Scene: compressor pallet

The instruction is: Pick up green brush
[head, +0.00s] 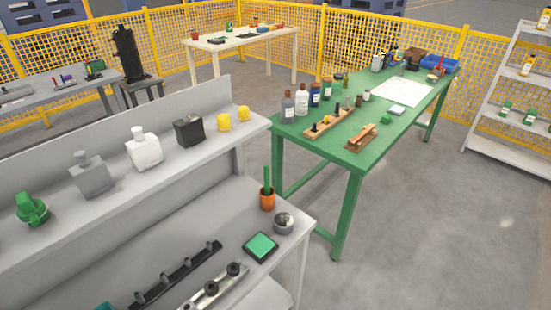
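A slim green upright handle (267,179) stands in a small orange cup (267,200) on the grey workbench, near its right end. It may be the green brush; its lower end is hidden inside the cup. A round green object (32,209) sits on the bench's upper shelf at the far left; I cannot tell what it is. Neither of my grippers shows in the head view.
A grey metal bowl (284,223) and a green-topped square pad (260,247) are close to the cup. Dark and silver racks (178,275) lie at the front. A green table (350,150) with bottles stands behind, with open floor to its right.

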